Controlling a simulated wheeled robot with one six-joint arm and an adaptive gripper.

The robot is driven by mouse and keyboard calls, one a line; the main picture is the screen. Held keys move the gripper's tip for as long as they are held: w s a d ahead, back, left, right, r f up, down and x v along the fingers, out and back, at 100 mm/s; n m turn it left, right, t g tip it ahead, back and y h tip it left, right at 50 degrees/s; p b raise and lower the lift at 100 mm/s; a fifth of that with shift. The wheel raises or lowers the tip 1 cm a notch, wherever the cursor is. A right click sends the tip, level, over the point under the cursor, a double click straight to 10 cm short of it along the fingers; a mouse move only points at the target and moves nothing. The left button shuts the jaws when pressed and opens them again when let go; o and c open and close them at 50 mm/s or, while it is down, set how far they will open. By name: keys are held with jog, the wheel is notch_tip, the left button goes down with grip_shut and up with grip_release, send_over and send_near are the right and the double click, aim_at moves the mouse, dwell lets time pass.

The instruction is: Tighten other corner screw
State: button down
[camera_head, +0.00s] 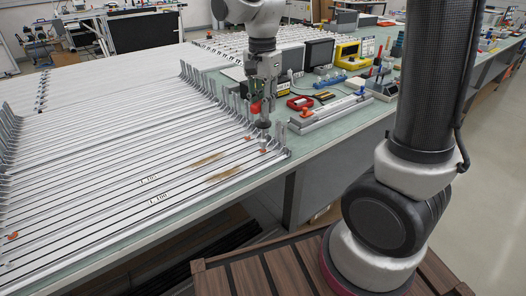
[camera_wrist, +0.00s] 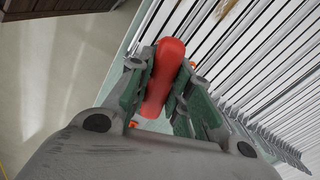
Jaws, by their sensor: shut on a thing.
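My gripper (camera_head: 261,98) is over the near right corner of the stacked white lightbox frames (camera_head: 120,190). It is shut on a red tool (camera_head: 255,107), whose dark lower part points down at the corner. In the wrist view the rounded red tool (camera_wrist: 163,80) sits between the green-grey fingers of my gripper (camera_wrist: 160,88). Its tip and any screw under it are hidden there. Small orange-red pieces lie at the frame's right edge (camera_head: 263,146) and at its left corner (camera_head: 12,235). I cannot tell whether the tip touches a screw.
Beyond stand a long metal rail (camera_head: 328,113), a red case (camera_head: 300,103), a yellow instrument (camera_head: 352,52) and monitors (camera_head: 319,53). The green tabletop (camera_head: 325,138) is bare near its front edge.

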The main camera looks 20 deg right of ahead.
jog(key=shift+f, duration=0.95)
dwell(0.4)
jog(key=m, duration=0.4)
jog(key=shift+m, duration=0.4)
jog(key=m, duration=0.4)
jog(key=shift+w, duration=0.1)
jog(key=m, duration=0.5)
jog(key=shift+m, duration=0.4)
jog(key=shift+r+m, duration=0.95)
jog(key=shift+m, duration=0.45)
